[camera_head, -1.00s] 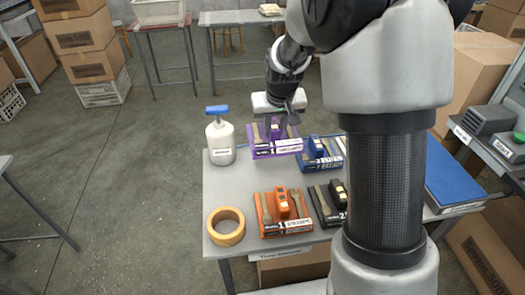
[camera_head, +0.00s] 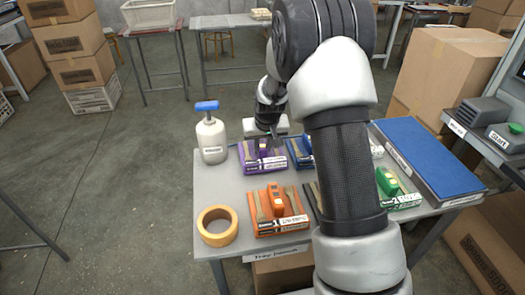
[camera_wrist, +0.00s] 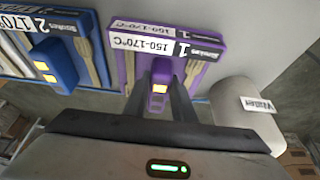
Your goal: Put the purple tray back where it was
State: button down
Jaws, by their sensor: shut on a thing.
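The purple tray (camera_head: 248,166) is at the back left of the table, left of the blue tray (camera_head: 299,157) and right of the white bottle. It looks level, in line with the blue tray; I cannot tell whether its underside fully touches the table. My gripper (camera_head: 267,143) is above it, shut on its raised purple block.
A white bottle with a blue cap (camera_head: 210,140) stands close to the purple tray's left. A tape roll (camera_head: 204,236) and an orange tray (camera_head: 260,228) are in front. A green tray (camera_head: 408,199) and blue pad (camera_head: 430,160) lie right. My arm hides part of the table.

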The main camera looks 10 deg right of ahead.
jog(key=shift+f, duration=0.45)
jog(key=shift+f, duration=0.2)
jog(key=c, duration=1.5)
grip_release()
